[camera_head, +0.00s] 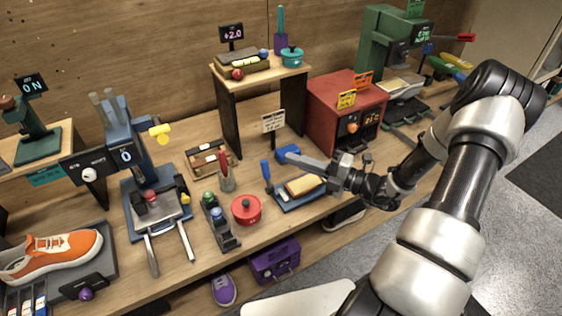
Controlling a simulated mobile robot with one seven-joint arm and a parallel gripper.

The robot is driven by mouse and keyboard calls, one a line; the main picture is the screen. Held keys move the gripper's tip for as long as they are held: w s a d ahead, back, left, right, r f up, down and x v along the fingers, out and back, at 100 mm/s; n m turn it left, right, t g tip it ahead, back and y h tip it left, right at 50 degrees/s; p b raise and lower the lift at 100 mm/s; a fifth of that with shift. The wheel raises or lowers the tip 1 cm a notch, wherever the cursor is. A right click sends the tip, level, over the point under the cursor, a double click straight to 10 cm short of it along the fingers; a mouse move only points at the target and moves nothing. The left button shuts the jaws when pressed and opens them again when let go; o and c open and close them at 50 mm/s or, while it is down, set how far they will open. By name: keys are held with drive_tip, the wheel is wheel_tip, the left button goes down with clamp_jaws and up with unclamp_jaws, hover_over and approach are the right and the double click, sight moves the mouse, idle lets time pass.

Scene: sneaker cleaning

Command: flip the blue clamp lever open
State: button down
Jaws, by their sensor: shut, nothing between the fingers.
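A blue clamp (291,203) stands on the bench, its low base holding a tan block (303,185). A blue lever (266,172) stands upright at its left end. My gripper (303,160) reaches in from the right, above and behind the block. It is shut and empty, its long grey fingers pointing left. A blue piece (287,153) shows at the fingertips; I cannot tell whether it touches them or belongs to the clamp. The fingertips are up and right of the upright lever, apart from it.
A small sign (273,122) and a red box machine (346,105) stand behind. A raised wooden stand (228,105) is at the back. The bench's front edge is close below the clamp.

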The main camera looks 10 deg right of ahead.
drive_tip(key=shift+s+d+r, duration=0.55)
drive_tip(key=shift+s+d, duration=0.15)
drive_tip(key=shift+d, duration=0.2)
